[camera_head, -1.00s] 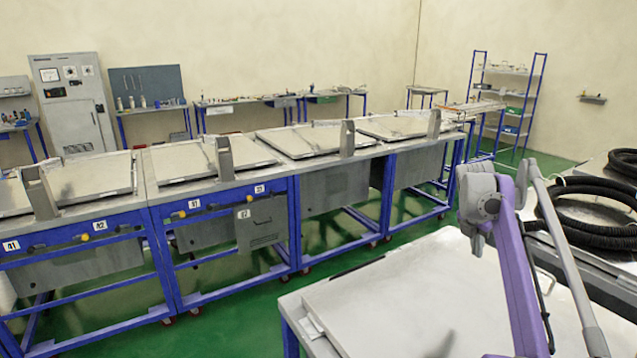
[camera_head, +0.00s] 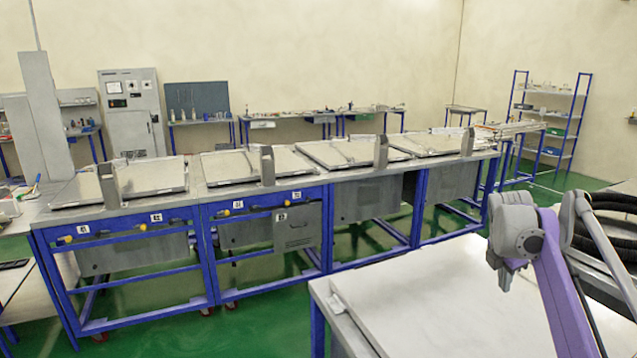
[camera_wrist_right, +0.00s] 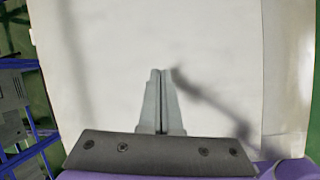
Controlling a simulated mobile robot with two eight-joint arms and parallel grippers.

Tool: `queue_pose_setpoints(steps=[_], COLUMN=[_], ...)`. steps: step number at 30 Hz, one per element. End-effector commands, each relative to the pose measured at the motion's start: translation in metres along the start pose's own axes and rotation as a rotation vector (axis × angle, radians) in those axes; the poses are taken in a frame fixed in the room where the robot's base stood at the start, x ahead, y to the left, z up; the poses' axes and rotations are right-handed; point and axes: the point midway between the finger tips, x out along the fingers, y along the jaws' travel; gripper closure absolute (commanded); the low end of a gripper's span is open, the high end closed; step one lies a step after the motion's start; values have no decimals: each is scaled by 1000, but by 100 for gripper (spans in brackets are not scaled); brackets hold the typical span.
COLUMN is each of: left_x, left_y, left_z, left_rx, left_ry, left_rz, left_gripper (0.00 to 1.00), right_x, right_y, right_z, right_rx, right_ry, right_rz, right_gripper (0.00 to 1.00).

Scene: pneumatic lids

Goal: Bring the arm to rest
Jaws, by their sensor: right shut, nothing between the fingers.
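My right arm (camera_head: 560,275), purple and grey, is raised at the right of the head view, over the white-topped table (camera_head: 430,285). My right gripper (camera_wrist_right: 160,74) shows in the right wrist view with its two grey fingers together and nothing between them. It points at the plain white tabletop (camera_wrist_right: 110,70), and I see no contact with it. My left arm and left gripper are in no view.
A row of blue-framed benches with flat lids (camera_head: 150,178) runs across the middle. Green floor (camera_head: 250,335) lies between it and the white table. Black coiled hoses (camera_head: 610,215) lie at the right edge. A shelf rack (camera_head: 548,125) and a grey cabinet (camera_head: 130,110) stand behind.

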Motion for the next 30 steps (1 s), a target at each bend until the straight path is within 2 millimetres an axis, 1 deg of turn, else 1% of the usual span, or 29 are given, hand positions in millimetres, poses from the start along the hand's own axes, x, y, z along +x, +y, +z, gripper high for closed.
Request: queue_pose_setpoints(steps=[1,2,4,7,8,9,11,12,14,15,17,18,20,21,24,27,30], left_x=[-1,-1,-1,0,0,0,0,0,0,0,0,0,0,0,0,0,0], left_y=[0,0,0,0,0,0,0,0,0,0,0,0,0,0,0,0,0], left_z=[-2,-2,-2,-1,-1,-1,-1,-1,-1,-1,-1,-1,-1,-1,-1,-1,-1], left_rx=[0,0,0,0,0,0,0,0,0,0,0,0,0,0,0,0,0], left_ry=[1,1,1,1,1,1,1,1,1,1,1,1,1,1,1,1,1], left_rz=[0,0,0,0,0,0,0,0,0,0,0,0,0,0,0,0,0], left_gripper=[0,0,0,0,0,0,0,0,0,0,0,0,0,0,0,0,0], right_x=[-8,-11,-18,-27,-29,-31,-32,-32,-30,-28,-22,-18,-9,-3,13,26,34], right_y=[-2,-5,-12,-30,-37,-47,-64,-76,-96,-110,-133,-149,-173,-188,-222,-246,-260], right_z=[-17,-26,-49,-90,-103,-121,-147,-164,-190,-207,-232,-249,-272,-286,-316,-337,-348], right_rx=[60,104,214,398,457,539,662,744,866,948,1070,1151,1268,1343,1504,1621,1692], right_ry=[9,15,32,70,84,105,139,163,203,230,274,304,348,378,440,487,512], right_rz=[19,30,54,90,99,111,125,132,139,140,138,134,123,113,82,53,32], right_gripper=[100,100,100,100,100,100,100,100,100,100,100,100,100,100,100,100,100])
